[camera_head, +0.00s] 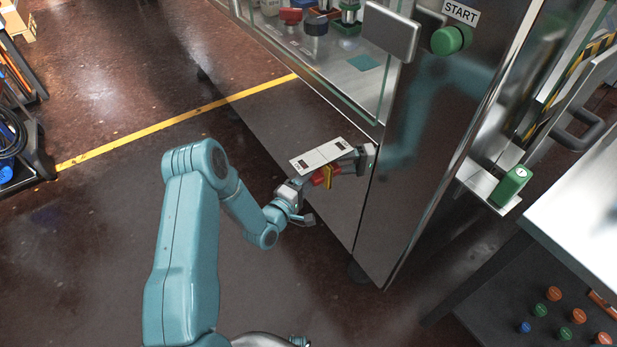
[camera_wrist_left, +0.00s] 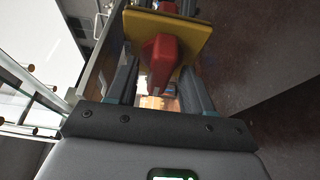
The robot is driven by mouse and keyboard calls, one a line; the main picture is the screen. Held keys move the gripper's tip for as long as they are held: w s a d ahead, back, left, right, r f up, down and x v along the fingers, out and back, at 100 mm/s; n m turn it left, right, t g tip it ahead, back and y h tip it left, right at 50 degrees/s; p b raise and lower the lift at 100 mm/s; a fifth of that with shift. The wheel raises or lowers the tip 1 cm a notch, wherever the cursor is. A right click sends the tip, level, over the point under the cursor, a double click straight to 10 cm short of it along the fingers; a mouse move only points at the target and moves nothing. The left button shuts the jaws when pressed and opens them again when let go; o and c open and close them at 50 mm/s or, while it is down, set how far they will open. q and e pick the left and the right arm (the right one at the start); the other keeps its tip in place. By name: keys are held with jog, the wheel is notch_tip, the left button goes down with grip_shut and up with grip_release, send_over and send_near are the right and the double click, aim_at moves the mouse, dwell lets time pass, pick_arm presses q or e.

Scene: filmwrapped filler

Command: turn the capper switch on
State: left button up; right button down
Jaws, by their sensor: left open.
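The capper switch has a red handle (camera_wrist_left: 160,62) on a yellow plate (camera_wrist_left: 190,35) in the left wrist view. In the head view the red and yellow switch (camera_head: 327,176) sits low on the side of the steel machine, partly hidden by my gripper. My left gripper (camera_head: 318,180) is open at the switch. In the left wrist view its two fingers (camera_wrist_left: 158,85) stand on either side of the red handle; I cannot tell whether they touch it. A white plate with two dark labels (camera_head: 320,155) shows just above the switch; its writing is too small to read.
The machine's dark steel panel (camera_head: 415,150) rises right of the switch, with a green START button (camera_head: 447,40) high up. A green box (camera_head: 510,185) sits on a bracket farther right. A glass-fronted case (camera_head: 330,50) is above.

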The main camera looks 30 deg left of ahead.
pick_arm(q)
jog(key=shift+w, duration=0.4)
grip_shut()
jog(key=shift+w+a+f+m+t+h+b, duration=0.1)
jog(key=shift+m+t+h+b, duration=0.35)
jog(key=shift+m+h+b, duration=2.5)
jog(key=shift+s+a+f+m+t+b, duration=0.1)
jog(key=shift+m+t+b, duration=0.4)
jog(key=shift+m+b, duration=5.4)
jog(key=shift+w+a+f+m+t+h+b, duration=0.1)
jog(key=shift+m+t+h+b, duration=0.35)
jog(key=shift+m+h+b, duration=3.7)
pick_arm(e)
jog(key=w+f+b, duration=0.1)
jog(key=f+b, duration=0.1)
jog(key=f, duration=1.3)
jog(key=w+d+f+t+b, duration=0.1)
jog(key=w+f+b, duration=0.1)
jog(key=f, duration=1.2)
jog(key=shift+d+f+m, duration=0.3)
jog(key=shift+f, duration=0.05)
pick_arm(q)
jog(key=n+y, duration=0.3)
jog(key=y, duration=0.2)
